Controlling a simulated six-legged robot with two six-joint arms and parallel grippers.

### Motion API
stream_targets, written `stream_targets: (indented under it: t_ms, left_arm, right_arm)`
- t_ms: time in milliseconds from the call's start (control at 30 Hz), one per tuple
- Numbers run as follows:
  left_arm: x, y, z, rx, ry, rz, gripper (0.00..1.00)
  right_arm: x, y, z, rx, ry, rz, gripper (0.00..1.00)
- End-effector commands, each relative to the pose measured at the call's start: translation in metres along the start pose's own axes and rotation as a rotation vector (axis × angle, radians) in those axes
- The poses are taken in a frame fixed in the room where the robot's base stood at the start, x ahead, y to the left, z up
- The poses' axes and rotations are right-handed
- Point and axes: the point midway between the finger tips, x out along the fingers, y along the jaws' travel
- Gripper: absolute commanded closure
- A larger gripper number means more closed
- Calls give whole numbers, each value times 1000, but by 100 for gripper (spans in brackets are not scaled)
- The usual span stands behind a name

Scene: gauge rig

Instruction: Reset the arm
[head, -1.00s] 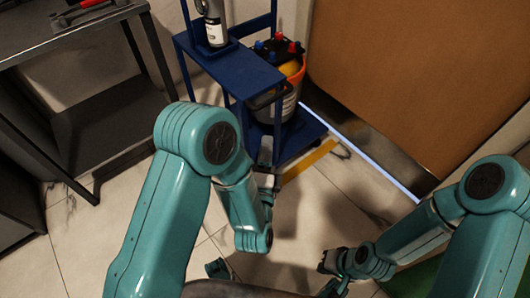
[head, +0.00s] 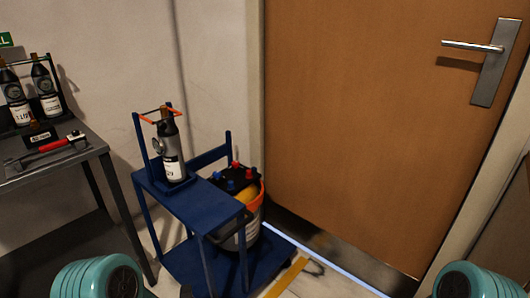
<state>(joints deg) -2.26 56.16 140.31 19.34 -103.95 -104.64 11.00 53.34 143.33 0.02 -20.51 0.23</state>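My two teal arms show only as rounded joints at the bottom edge of the head view, one at the lower left and one at the lower right. Neither gripper is in the picture, so what they hold or whether they are open is hidden. A dark bottle-shaped device (head: 171,150) with a white label and a round gauge on its side stands upright on the blue cart (head: 205,208). An orange bar crosses near its top.
A grey bench (head: 80,155) at the left holds two dark labelled bottles (head: 46,92) and a red-handled tool (head: 54,146). An orange-rimmed bucket (head: 252,207) sits on the cart's lower level. A closed brown door (head: 370,130) with a lever handle (head: 473,46) fills the right.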

Motion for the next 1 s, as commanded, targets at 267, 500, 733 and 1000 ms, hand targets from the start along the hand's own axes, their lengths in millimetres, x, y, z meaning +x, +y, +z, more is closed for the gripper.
stream_targets:
  t_ms: [267,500,733,1000]
  left_arm:
    - [-43,134,14,-767,-89,720,59]
    - [-132,186,-12,-1222,-447,1241,59]
    - [-185,197,-15,-1447,-890,1417,59]
    - [-197,110,-15,-1445,-886,1417,59]
  right_arm:
    - [0,0,0,0,0,0,100]
    - [0,0,0,0,0,0,100]
    - [0,0,0,0,0,0,100]
    - [-82,-31,3,-6,-6,-1,100]
